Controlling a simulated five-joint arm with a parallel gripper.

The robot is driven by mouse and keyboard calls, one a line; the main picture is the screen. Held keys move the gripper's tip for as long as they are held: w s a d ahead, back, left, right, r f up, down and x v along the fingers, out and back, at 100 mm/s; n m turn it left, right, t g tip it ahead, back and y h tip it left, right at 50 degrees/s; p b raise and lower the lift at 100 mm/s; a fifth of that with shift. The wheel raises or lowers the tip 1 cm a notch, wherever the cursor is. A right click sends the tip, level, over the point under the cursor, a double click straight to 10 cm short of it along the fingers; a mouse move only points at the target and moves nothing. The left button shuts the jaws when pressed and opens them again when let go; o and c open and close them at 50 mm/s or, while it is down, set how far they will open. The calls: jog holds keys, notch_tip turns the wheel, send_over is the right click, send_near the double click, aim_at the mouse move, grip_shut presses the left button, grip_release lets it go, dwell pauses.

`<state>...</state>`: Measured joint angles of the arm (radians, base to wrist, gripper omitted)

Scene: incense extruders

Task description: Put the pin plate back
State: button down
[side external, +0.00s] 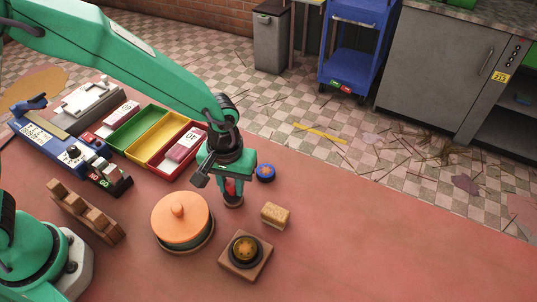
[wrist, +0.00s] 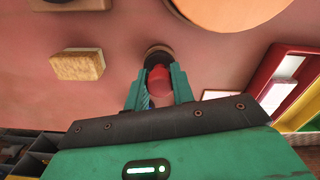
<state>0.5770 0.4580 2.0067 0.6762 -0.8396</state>
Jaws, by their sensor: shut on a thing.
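My gripper (side external: 232,186) points down over the red table, between the round orange-lidded pot and a small blue ring. It is shut on a red piece (side external: 231,188) with a round brown-and-dark foot (side external: 234,201) below. In the wrist view, the red piece (wrist: 158,80) sits between my gripper's fingers (wrist: 157,92), with the dark round foot (wrist: 158,54) beyond them. I cannot tell if the foot touches the table, or if this piece is the pin plate. A square wooden block (side external: 245,256) carries a black ring with a brown-orange round centre.
The orange-lidded pot (side external: 180,222) stands left of my gripper. A tan sponge-like block (side external: 275,215) and the blue ring (side external: 265,172) are to the right. Red, yellow and green trays (side external: 150,152) lie behind left. A notched wooden rack (side external: 85,212) stands left. The right tabletop is clear.

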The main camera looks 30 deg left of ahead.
aim_at(230, 182)
jog(key=shift+f, duration=0.5)
jog(key=c, duration=1.2)
grip_release()
jog(key=shift+r, duration=0.1)
notch_tip(230, 182, up, 13)
jog(key=shift+r, duration=0.1)
